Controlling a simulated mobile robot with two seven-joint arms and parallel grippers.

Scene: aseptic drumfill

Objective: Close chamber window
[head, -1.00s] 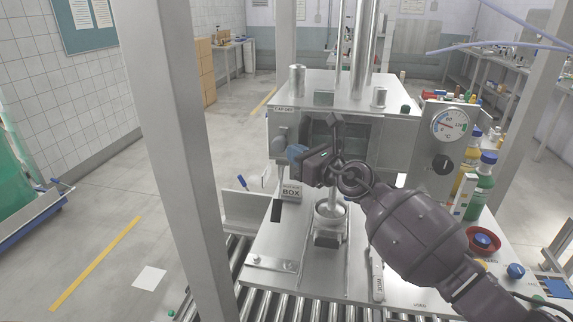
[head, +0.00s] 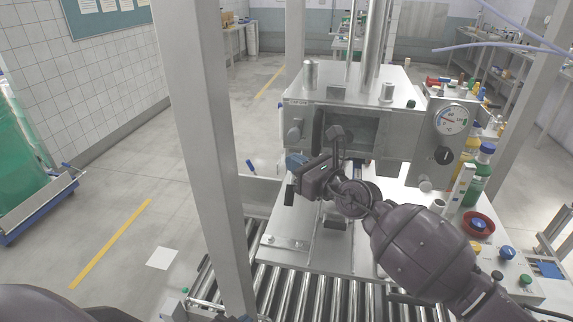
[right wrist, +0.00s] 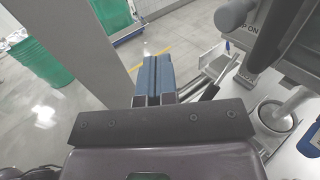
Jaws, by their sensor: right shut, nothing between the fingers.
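The metal chamber (head: 301,113) stands on the bench with a dark framed window (head: 366,127) in its front. A rounded knob (head: 293,131) sits left of the window; I cannot tell how far the window is open. My right gripper (head: 295,161) is shut and empty, its blue fingertips just below and left of the window, apart from it as far as I can see. My forearm and wrist hide part of the window's lower edge. In the right wrist view the blue fingers (right wrist: 155,76) lie together, with the chamber's dark front (right wrist: 284,38) to the right. My left gripper is not in view.
A gauge panel (head: 447,125) is fixed right of the chamber. A roller conveyor (head: 320,293) runs below. A grey post (head: 200,150) rises at left, with open floor beyond.

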